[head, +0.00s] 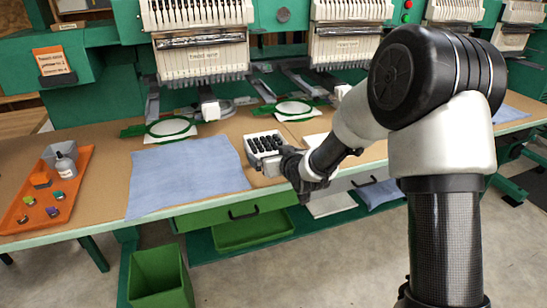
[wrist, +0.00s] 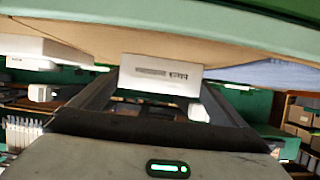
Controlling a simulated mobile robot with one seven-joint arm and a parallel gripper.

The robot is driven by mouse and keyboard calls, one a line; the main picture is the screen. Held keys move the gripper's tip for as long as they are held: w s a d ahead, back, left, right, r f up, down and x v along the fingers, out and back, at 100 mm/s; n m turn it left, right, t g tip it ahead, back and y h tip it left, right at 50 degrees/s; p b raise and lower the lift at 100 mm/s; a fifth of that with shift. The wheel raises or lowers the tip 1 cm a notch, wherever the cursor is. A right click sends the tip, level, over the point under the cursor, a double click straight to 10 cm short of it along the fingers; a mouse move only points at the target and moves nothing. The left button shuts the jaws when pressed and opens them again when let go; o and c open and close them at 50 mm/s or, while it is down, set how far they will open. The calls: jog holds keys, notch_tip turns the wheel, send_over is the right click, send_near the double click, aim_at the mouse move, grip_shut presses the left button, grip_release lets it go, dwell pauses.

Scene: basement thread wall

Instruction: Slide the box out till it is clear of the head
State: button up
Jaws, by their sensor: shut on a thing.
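The white box (head: 264,141) with rows of black pieces in it sits on the tan table, to the right of the left blue cloth. My gripper (head: 279,163) reaches it from the right and front and is shut on it. In the wrist view, the box's white labelled face (wrist: 160,74) lies between the two dark fingers of my gripper (wrist: 160,88). The embroidery heads (head: 200,45) stand behind and above the box. My gripper hides the box's right front part, and its exact contact is hard to see.
A green hoop with white fabric (head: 293,108) lies behind the box, and another (head: 170,127) is to the left. A blue cloth (head: 185,175) lies left. An orange tray (head: 75,190) is at far left. A green drawer (head: 230,214) is below the table's front edge.

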jog(key=shift+s+d, duration=0.15)
jog(key=shift+s, duration=0.05)
jog(key=o, duration=1.1)
jog(key=shift+p+v, duration=1.6)
jog(key=shift+v, duration=7.1)
